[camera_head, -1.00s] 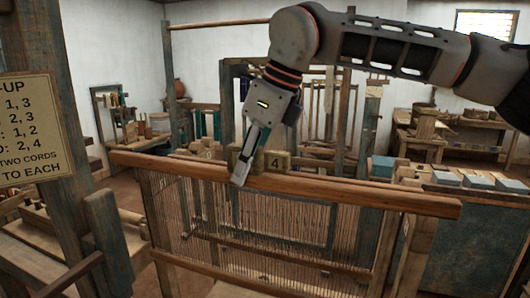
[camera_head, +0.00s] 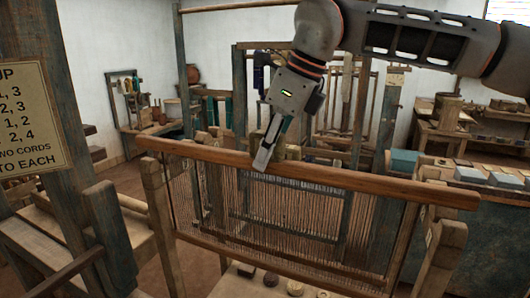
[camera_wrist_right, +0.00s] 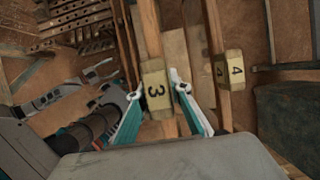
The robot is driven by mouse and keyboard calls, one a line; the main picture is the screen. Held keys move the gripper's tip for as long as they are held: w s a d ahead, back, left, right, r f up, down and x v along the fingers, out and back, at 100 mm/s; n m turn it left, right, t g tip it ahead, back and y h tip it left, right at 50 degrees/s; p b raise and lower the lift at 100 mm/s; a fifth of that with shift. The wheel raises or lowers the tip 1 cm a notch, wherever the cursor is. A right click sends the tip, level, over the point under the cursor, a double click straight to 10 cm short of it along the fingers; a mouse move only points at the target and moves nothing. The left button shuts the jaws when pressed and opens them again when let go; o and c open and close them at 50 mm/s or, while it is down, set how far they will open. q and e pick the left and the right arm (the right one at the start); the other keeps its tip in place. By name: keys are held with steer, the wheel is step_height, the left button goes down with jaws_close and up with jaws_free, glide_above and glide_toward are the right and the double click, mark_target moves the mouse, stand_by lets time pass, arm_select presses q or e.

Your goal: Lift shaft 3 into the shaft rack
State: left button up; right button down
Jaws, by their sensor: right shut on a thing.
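My right gripper (camera_head: 262,158) reaches down from above onto the long wooden top bar (camera_head: 350,185) of a heddle shaft. In the right wrist view, my right gripper (camera_wrist_right: 155,92) is shut on the pale block marked 3 (camera_wrist_right: 156,88), with one finger on each side. This block sits on the bar of shaft 3 (camera_wrist_right: 149,35). A frame of thin cords (camera_head: 290,215) hangs below the bar in the head view. A block marked 4 (camera_wrist_right: 229,70) is on a separate bar to the right, apart from my fingers.
Wooden loom posts stand at left (camera_head: 160,215) and right (camera_head: 443,262), close to the bar. A sign (camera_head: 28,118) hangs on a thick post at left. Upright wooden frames stand behind the bar. A bench with grey blocks (camera_head: 472,174) is at right.

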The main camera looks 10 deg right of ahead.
mark_target(273, 176)
steer(key=w+d+f, duration=0.2)
steer(key=w, duration=0.1)
steer(key=shift+f, duration=0.2)
steer(key=shift+s+f+b, duration=0.1)
steer(key=shift+f+b, duration=0.75)
steer(key=shift+f, duration=0.4)
steer(key=shift+f+b, duration=0.45)
steer(key=shift+f, duration=0.4)
arm_select(q)
step_height(273, 176, down, 2)
steer(key=shift+f, duration=0.25)
steer(key=shift+w+r, duration=0.1)
arm_select(e)
steer(key=c, duration=1.8)
jaws_free()
